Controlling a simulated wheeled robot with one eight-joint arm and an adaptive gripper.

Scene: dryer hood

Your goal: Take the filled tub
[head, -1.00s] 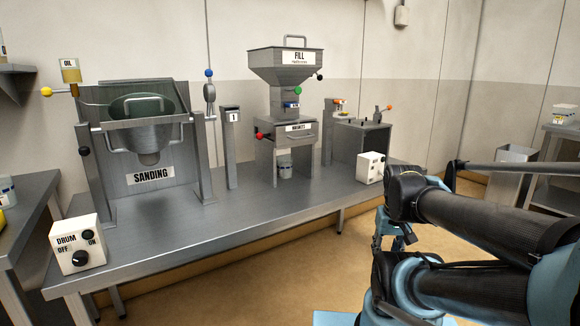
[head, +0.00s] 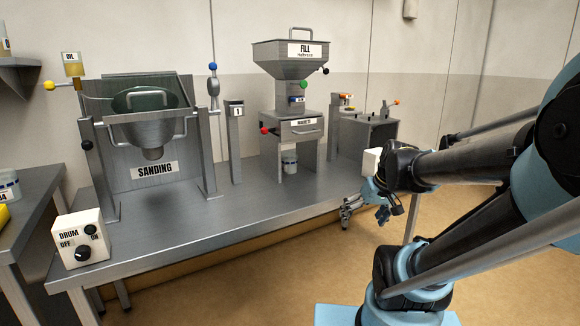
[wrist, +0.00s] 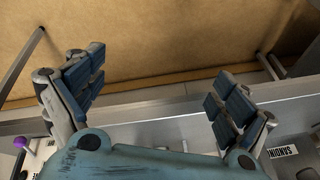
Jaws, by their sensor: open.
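A small pale tub (head: 289,162) with a dark band stands upright on the bench, under the box labelled like "MAGNETS" (head: 305,128) below the fill hopper (head: 295,62). Its contents cannot be seen. My gripper (head: 350,208) is at the bench's front edge, to the right of the tub and nearer the camera, well apart from it. In the wrist view my gripper (wrist: 155,76) has its blue-padded fingers spread wide with nothing between them. The tub cannot be made out in the wrist view.
The steel bench (head: 215,225) is clear in front of the tub. The sanding drum (head: 148,125) stands left, a post marked 1 (head: 236,140) beside the tub's station, and a grey cabinet (head: 368,138) right. A drum switch box (head: 81,240) sits at the front left.

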